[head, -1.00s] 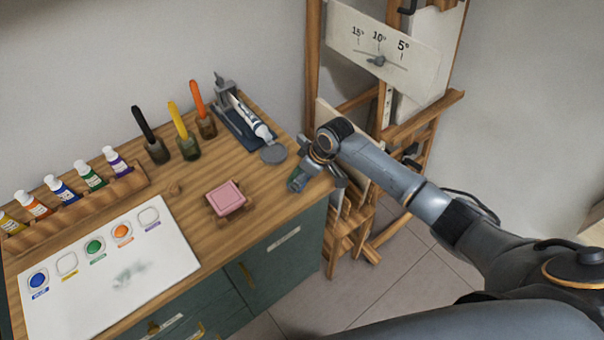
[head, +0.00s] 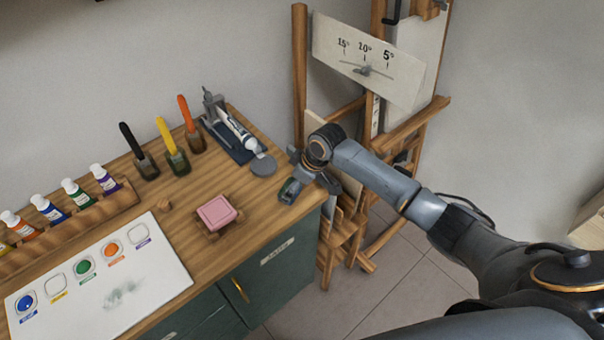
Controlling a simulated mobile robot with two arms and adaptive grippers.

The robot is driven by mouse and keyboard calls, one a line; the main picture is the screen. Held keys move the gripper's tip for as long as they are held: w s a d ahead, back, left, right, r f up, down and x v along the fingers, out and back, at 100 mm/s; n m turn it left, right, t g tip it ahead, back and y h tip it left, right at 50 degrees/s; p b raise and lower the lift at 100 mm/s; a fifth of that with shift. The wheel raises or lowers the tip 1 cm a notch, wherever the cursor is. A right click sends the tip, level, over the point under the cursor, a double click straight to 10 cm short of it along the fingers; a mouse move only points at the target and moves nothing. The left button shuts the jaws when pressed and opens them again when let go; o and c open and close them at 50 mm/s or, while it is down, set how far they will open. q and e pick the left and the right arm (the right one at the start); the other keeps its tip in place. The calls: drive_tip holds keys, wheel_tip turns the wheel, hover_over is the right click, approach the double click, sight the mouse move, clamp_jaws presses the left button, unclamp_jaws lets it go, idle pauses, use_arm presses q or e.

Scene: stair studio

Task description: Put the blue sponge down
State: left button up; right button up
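No blue sponge can be made out in the head view. A pink sponge-like block (head: 217,211) rests on a small wooden stand on the wooden table top (head: 235,250). My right gripper (head: 308,188) is at the table's right end, to the right of the pink block and apart from it. Its fingers look spread, with table top showing between them. A small dark greenish patch shows at the left finger; I cannot tell whether it is part of the finger. My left gripper is out of view.
A white palette sheet (head: 150,285) with paint spots lies at the front left. Paint bottles (head: 77,194) stand in a rack behind it. Several brushes in jars (head: 172,158) and a tube in a blue holder (head: 232,138) are at the back. A wooden easel (head: 300,75) stands right of the table.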

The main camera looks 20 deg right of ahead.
drive_tip(key=b+v, duration=0.1)
drive_tip(key=v, duration=0.9)
drive_tip(key=shift+r, duration=0.25)
drive_tip(key=shift+s+f, duration=0.1)
